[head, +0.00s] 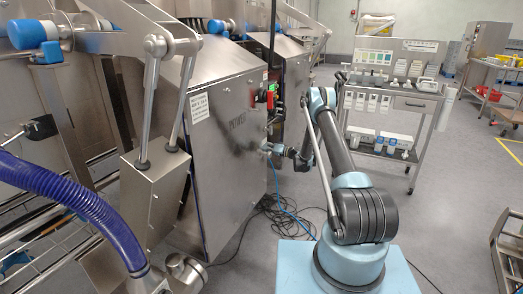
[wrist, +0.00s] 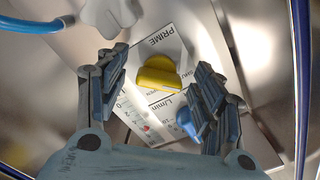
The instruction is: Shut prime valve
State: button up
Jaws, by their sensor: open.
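The prime valve is a yellow knob (wrist: 158,72) on a white label plate reading PRIME (wrist: 166,45), seen in the wrist view. The knob has a raised grip bar across it. My gripper (wrist: 160,95) is open, with one finger on each side of the knob and neither visibly touching it. In the head view my gripper (head: 264,149) is at the side of the steel machine, small and partly hidden by my arm. The knob cannot be made out there.
A blue knob (wrist: 187,122) sits near the right finger, by an L/min scale (wrist: 150,120). A blue hose (wrist: 30,26) is at the upper left. In the head view, cables (head: 270,225) lie on the floor, and a supply trolley (head: 395,110) stands behind my arm.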

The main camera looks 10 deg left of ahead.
jog(key=v, duration=1.1)
jog(key=shift+d, duration=0.25)
